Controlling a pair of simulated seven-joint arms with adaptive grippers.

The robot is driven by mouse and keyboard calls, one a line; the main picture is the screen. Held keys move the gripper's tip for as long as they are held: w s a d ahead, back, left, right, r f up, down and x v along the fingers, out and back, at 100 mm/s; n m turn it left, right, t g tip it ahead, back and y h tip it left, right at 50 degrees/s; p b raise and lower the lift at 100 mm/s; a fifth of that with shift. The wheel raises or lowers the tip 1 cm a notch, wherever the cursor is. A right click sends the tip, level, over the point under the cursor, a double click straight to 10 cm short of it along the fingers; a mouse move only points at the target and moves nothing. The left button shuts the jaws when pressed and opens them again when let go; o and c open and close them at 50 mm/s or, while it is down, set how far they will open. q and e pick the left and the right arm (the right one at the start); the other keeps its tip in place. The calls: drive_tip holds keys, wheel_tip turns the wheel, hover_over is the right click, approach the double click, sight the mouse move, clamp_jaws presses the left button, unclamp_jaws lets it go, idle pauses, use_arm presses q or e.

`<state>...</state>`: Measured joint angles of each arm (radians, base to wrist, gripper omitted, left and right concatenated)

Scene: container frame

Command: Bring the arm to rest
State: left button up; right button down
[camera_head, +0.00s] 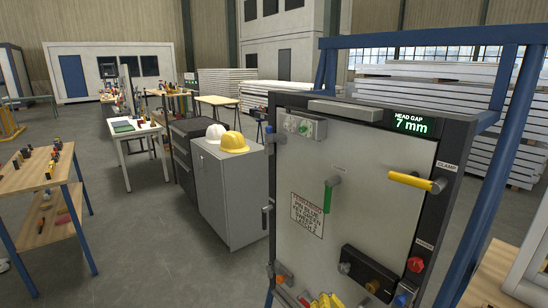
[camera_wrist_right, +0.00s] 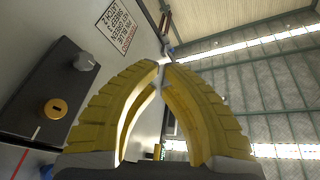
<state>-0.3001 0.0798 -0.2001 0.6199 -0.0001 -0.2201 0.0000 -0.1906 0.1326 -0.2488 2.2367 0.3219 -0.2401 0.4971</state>
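My right gripper (camera_head: 325,301) shows as yellow fingers at the bottom edge of the head view, in front of the lower part of the upright panel (camera_head: 365,160). In the right wrist view its two ribbed yellow fingers (camera_wrist_right: 161,66) curve together and their tips meet or nearly meet, with nothing held between them. The panel's black box (camera_wrist_right: 45,95) with a grey knob (camera_wrist_right: 84,62) and a brass knob (camera_wrist_right: 56,108) lies left of the fingers, apart from them. My left gripper is not in view.
The panel carries a green handle (camera_head: 330,194), a yellow clamp lever (camera_head: 410,181), a red knob (camera_head: 415,264) and a display reading 7 mm (camera_head: 412,123). Blue frame posts (camera_head: 490,170) stand at right. A grey cabinet (camera_head: 232,195) with hard hats stands left.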

drive_tip(key=s+d+f+n+g+h, duration=0.2)
drive_tip(key=f, duration=0.3)
drive_tip(key=s+d+f+n+g+h, duration=0.1)
drive_tip(key=s+d+f+n+g, duration=0.1)
drive_tip(key=f, duration=0.4)
drive_tip(key=s+d+f+n+g+h, duration=0.3)
drive_tip(key=s+d+f+g+h, duration=0.15)
drive_tip(key=s+d, duration=0.4)
drive_tip(key=s+d+f+n+g+h, duration=0.35)
drive_tip(key=s+d+f, duration=0.3)
drive_tip(key=s, duration=0.25)
drive_tip(key=s+a+f+m+g+y, duration=0.1)
drive_tip(key=s+a+f+g, duration=0.15)
drive_tip(key=f, duration=1.35)
drive_tip(key=s+a+f+g+y, duration=0.1)
drive_tip(key=a+f, duration=0.2)
drive_tip(key=f, duration=1.3)
drive_tip(key=s+f+m+g+y, duration=0.1)
drive_tip(key=s+f+m+g, duration=0.1)
drive_tip(key=s+f, duration=1.7)
drive_tip(key=shift+s+d+m+g+y, duration=0.2)
drive_tip(key=shift+s+m+g+y, duration=0.2)
drive_tip(key=shift+s, duration=0.85)
